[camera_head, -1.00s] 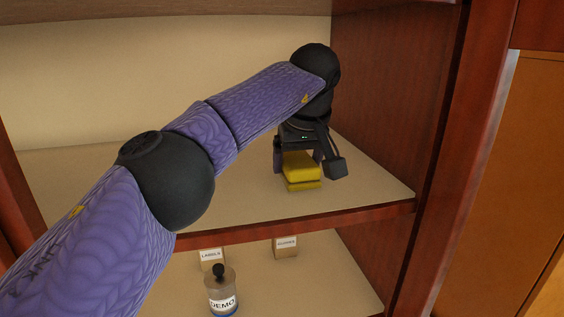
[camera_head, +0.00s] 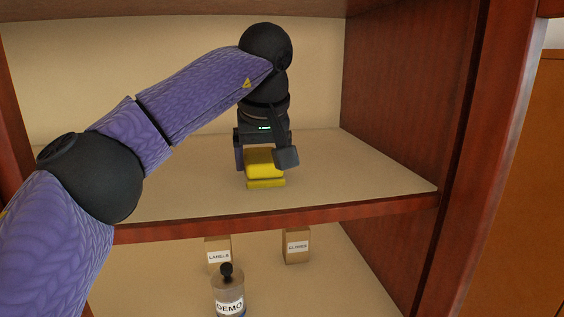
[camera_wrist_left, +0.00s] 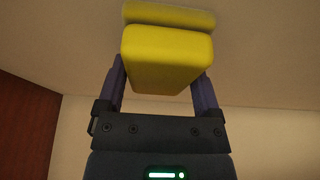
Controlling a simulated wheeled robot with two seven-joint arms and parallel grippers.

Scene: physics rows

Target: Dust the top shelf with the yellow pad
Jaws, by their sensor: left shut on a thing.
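The yellow pad (camera_head: 263,163) is in my left gripper (camera_head: 265,160), between its two fingers, on the top shelf (camera_head: 350,175). It has a thick upper block and a thinner yellow layer below, at the shelf surface. In the left wrist view the pad (camera_wrist_left: 166,60) fills the space between the fingers of the left gripper (camera_wrist_left: 162,85), and its far layer lies against or very close to the pale shelf board. My left arm reaches in from the left and covers part of the shelf. My right gripper is not in view.
On the shelf below stand a box marked LABELS (camera_head: 218,257), a box marked GLOVES (camera_head: 297,247) and a bottle marked DEMO (camera_head: 229,294). A red-brown side wall (camera_head: 400,90) bounds the top shelf on the right. The visible shelf surface right of the pad is clear.

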